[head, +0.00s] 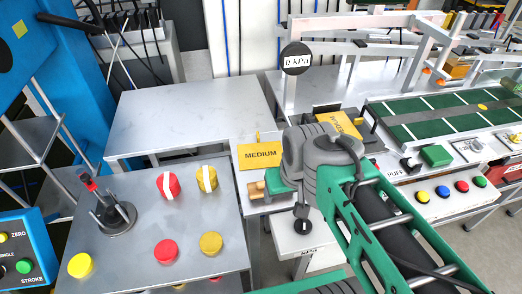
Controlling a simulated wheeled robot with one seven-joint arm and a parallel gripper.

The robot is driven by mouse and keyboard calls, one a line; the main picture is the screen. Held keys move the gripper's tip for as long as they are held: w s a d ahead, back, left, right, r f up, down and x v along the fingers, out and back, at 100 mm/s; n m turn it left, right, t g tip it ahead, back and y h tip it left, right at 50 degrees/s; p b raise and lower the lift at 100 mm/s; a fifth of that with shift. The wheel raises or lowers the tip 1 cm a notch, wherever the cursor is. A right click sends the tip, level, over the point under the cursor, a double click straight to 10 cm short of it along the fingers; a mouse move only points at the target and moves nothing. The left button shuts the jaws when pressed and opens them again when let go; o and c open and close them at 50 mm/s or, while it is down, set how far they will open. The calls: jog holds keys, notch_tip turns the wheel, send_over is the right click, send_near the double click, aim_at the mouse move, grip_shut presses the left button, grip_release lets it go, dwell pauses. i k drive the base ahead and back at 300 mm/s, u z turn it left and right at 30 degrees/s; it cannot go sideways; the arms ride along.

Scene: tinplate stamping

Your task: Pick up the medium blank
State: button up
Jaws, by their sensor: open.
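A yellow plate lettered MEDIUM (261,155) stands near the middle of the head view, left of my grey wrist. I cannot tell whether it is a sign or a blank. No bare blank can be made out for certain. My green and grey arm reaches in from the lower right, and its wrist covers part of the stand beside the plate. The fingers of my gripper are hidden. A second yellow lettered plate (338,122) lies behind the wrist, partly covered and turned.
A bare grey table (185,110) is at the back left. The front left table (130,262) holds red and yellow round tins (168,184) and a black stand (113,218). A green conveyor (450,115) is at right.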

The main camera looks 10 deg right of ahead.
aim_at(259, 155)
jog(key=z, duration=0.05)
jog(key=k, duration=0.5)
jog(key=u, duration=4.05)
jog(key=k, duration=0.85)
jog(key=z, duration=1.3)
